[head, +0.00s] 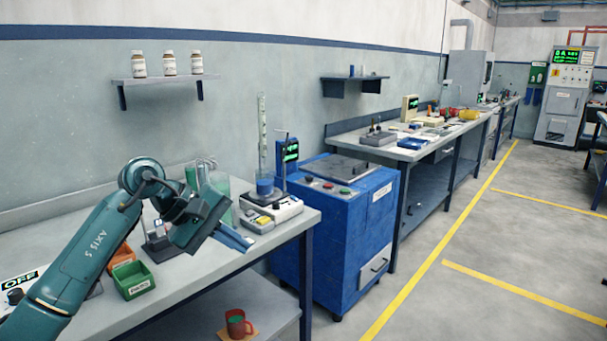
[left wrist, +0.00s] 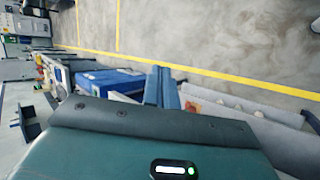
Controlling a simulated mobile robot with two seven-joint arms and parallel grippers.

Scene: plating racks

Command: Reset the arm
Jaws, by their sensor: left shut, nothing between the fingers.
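My left arm comes in from the left in the head view, raised over the near workbench (head: 180,275). Its left gripper (head: 250,243) points to the right and down, above the right part of the bench. Its blue fingers are together and hold nothing. In the left wrist view the closed fingers (left wrist: 162,85) show beyond the dark wrist housing, with floor behind them. My right gripper is in neither view.
On the near bench are a green bin (head: 135,282), an orange bin (head: 122,255) and a stirrer scale (head: 270,212) with a beaker. A blue cabinet (head: 335,235) stands beyond. A red mug (head: 238,324) sits on the lower shelf.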

